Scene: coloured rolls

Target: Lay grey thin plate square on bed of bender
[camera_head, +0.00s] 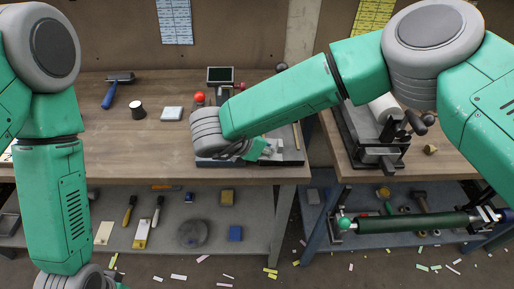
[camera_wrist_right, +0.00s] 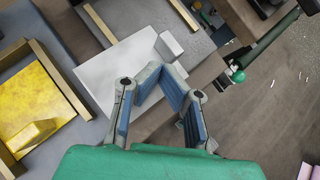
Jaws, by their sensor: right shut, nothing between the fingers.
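The grey thin plate (camera_wrist_right: 108,68) lies flat below my right gripper in the wrist view, with a small grey block (camera_wrist_right: 170,46) at its right side. My right gripper (camera_wrist_right: 158,70) is shut and empty, its fingertips over the plate; I cannot tell whether they touch it. In the head view my right gripper (camera_head: 262,150) is over the tray at the table's front edge, where my arm hides much. The bender (camera_head: 378,148) stands on the right-hand table with a pale roll (camera_head: 382,106); its bed is partly hidden by my arm. My left gripper is out of frame.
A yellow plate with a block (camera_wrist_right: 35,108) lies beside the grey plate, between wooden strips (camera_wrist_right: 62,75). A gap separates the two tables.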

